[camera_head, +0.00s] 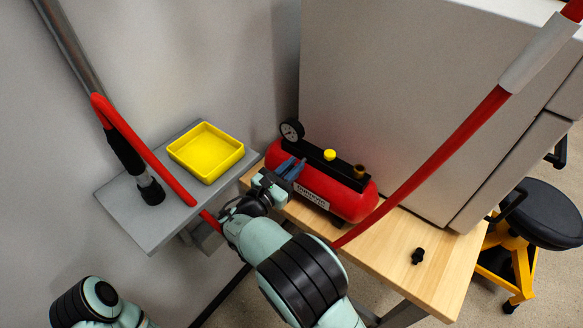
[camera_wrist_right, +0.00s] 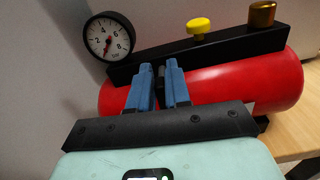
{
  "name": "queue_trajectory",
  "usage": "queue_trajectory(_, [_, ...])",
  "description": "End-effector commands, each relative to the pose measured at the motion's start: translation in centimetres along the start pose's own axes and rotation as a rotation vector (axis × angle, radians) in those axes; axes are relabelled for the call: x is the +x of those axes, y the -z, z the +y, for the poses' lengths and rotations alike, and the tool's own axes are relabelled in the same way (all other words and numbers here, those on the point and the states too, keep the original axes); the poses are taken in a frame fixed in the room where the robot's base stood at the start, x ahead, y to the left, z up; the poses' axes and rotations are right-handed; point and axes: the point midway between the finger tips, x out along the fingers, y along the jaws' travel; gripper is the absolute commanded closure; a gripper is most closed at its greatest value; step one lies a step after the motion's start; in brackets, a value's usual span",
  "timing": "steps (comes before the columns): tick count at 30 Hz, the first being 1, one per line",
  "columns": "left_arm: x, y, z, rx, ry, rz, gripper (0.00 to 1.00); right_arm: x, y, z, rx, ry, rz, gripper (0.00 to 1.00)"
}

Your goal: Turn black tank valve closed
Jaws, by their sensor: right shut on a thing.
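The red tank (camera_head: 333,194) lies on the wooden bench with a black bar along its top. It also fills the middle of the right wrist view (camera_wrist_right: 225,88). My right gripper (camera_head: 291,169) is at the tank's left end, its blue fingers over the front of the black bar. In the right wrist view its fingers (camera_wrist_right: 158,85) are closed around a narrow black piece (camera_wrist_right: 160,76), which I take as the black tank valve. The fingers hide most of it, so its angle cannot be told. My left gripper is out of view.
A pressure gauge (camera_head: 292,131), a yellow knob (camera_head: 330,154) and a brass fitting (camera_head: 359,171) sit along the bar. A red hose (camera_head: 437,160) crosses the bench (camera_head: 446,276). A small black part (camera_head: 418,256) lies there. A yellow tray (camera_head: 206,153) is on the grey shelf (camera_head: 128,214).

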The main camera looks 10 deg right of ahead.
Motion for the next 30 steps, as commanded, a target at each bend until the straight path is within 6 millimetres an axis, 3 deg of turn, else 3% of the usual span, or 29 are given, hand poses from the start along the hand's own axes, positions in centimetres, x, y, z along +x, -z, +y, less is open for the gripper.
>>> queue_trajectory(30, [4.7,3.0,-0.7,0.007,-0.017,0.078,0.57,-0.1,1.2,-1.5,0.916,0.000,0.004,1.00])
